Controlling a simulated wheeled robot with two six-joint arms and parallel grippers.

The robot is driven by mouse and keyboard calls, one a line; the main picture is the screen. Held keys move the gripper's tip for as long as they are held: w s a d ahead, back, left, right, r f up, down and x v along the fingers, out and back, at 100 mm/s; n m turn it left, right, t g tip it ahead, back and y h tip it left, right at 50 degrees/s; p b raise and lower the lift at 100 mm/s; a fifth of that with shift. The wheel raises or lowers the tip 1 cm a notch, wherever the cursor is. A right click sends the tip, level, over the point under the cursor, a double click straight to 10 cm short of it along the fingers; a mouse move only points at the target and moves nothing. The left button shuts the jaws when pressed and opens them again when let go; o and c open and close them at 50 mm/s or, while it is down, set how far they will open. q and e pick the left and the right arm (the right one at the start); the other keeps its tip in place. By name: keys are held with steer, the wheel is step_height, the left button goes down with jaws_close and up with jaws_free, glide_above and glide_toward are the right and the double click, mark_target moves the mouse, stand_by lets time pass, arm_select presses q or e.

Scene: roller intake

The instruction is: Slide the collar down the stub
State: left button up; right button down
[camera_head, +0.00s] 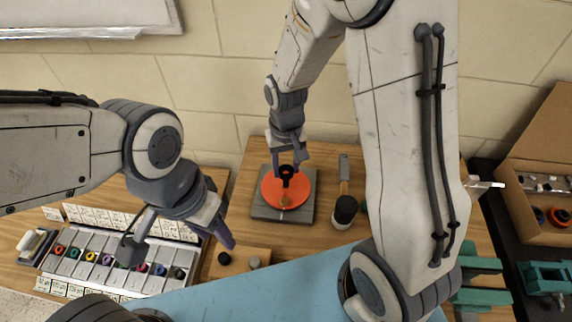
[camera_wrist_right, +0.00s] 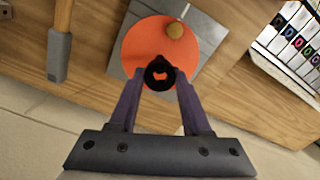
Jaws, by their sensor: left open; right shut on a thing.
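A black collar (camera_head: 286,171) is between the purple fingertips of my right gripper (camera_head: 287,158), over an orange disc (camera_head: 307,190) on a grey plate (camera_head: 268,212). In the right wrist view, the gripper (camera_wrist_right: 158,78) is shut on the collar (camera_wrist_right: 160,74), and orange shows through its hole. I cannot tell whether this piece is the stub or how high the collar is. My left gripper (camera_head: 222,228) is open and empty, left of the plate.
A hammer-like tool (camera_head: 345,205) lies right of the plate. A tray of coloured rings (camera_head: 110,258) is at the left, and a small wooden block with dark pieces (camera_head: 240,263) sits in front. A cardboard box (camera_head: 545,185) stands at the far right. A blue mat (camera_head: 270,295) covers the front.

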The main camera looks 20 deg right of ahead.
steer(key=shift+f, duration=0.1)
stand_by(0.5)
steer(key=shift+f+b, duration=0.95)
steer(key=shift+f, duration=0.35)
stand_by(0.4)
steer(key=shift+f+b, duration=0.75)
steer(key=shift+f, duration=0.65)
steer(key=c, duration=0.7)
jaws_free()
